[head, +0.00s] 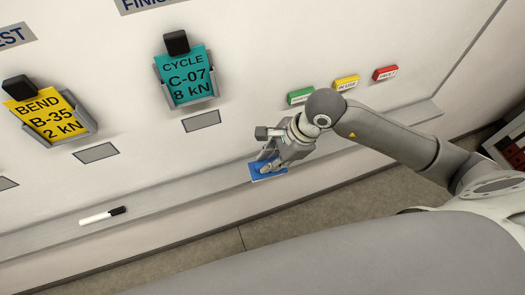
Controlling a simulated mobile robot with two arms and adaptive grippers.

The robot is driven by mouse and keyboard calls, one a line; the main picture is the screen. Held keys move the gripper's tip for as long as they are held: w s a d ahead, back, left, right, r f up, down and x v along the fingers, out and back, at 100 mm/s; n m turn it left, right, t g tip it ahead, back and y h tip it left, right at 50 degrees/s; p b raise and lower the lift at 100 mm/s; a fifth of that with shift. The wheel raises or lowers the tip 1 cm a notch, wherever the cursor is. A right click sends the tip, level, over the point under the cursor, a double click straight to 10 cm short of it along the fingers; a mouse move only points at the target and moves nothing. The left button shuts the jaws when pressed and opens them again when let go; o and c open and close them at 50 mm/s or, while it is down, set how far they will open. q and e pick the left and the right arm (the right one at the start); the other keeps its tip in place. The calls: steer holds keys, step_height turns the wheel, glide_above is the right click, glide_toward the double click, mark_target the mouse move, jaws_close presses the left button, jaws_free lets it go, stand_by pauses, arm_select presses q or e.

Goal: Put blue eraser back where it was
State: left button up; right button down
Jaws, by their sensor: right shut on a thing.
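The blue eraser (268,170) is at the ledge (190,201) that runs along the bottom of the white board. My right gripper (268,160) is shut on it from above, and its fingers cover part of the eraser. I cannot tell whether the eraser touches the ledge or is held just above it. My left gripper is not in view.
A black-capped white marker (102,215) lies on the ledge at left. Yellow (51,116) and teal (186,76) cards sit in holders on the board. Green (300,95), yellow (346,83) and red (385,73) labelled blocks are at upper right. The ledge between marker and eraser is clear.

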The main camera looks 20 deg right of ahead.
steer(key=w+f+p, duration=0.1)
steer(key=w+f, duration=0.2)
steer(key=w+f+p, duration=0.1)
steer(key=w+f, duration=0.2)
steer(key=shift+w, duration=0.25)
steer(key=shift+w+f+p, duration=0.25)
steer(key=shift+f+p, duration=0.7)
steer(key=shift+f, duration=0.8)
steer(key=c, duration=1.3)
jaws_free()
